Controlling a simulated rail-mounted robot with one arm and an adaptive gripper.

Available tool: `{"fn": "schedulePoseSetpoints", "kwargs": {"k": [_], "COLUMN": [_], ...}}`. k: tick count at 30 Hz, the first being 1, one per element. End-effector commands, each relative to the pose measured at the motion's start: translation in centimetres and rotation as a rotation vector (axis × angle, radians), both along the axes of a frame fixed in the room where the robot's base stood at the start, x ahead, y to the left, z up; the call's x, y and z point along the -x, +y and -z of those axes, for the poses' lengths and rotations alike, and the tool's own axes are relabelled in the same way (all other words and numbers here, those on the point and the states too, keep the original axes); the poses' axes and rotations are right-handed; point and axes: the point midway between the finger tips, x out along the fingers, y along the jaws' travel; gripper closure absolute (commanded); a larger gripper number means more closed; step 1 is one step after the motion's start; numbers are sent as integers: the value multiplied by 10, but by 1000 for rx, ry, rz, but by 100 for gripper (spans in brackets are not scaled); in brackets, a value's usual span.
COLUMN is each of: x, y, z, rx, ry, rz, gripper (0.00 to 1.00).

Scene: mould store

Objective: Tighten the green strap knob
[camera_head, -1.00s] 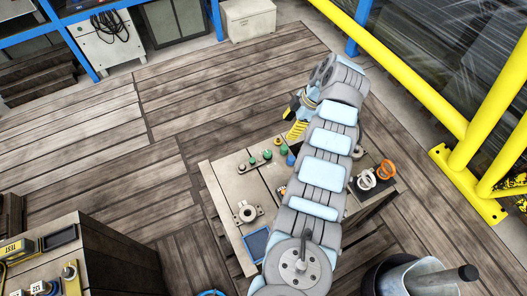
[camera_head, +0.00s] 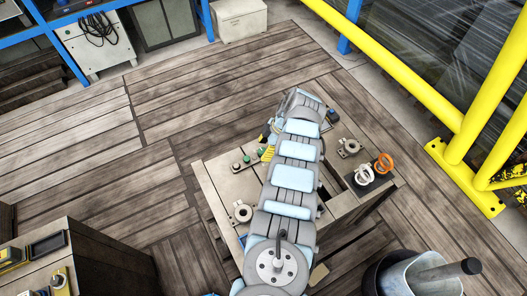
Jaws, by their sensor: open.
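Two small green knobs stand on the grey-brown worktable (camera_head: 217,180): one (camera_head: 246,159) near its far left edge, and another (camera_head: 260,152) just right of it, close to my gripper. I cannot tell which is the strap knob; no strap is clear. My gripper (camera_head: 268,153) is mostly hidden behind my arm; only a yellow striped part and some dark housing show. It is open, over the table's far side just right of the green knobs. I cannot tell whether it touches anything.
A yellow railing (camera_head: 400,75) stands beyond. The wooden floor at left is clear.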

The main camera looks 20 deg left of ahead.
Motion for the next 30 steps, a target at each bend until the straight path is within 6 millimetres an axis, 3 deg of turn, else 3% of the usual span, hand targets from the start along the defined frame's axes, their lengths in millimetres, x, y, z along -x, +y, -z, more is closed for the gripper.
{"fn": "schedulePoseSetpoints", "kwargs": {"k": [6,15,16,22,30], "x": [2,2,2,2,2], "y": [3,4,4,4,3], "z": [12,12,12,12,12], "rx": [0,0,0,0,1], "ry": [0,0,0,0,-1], "rz": [1,1,1,1,2], "gripper": [40,40,43,100,100]}}
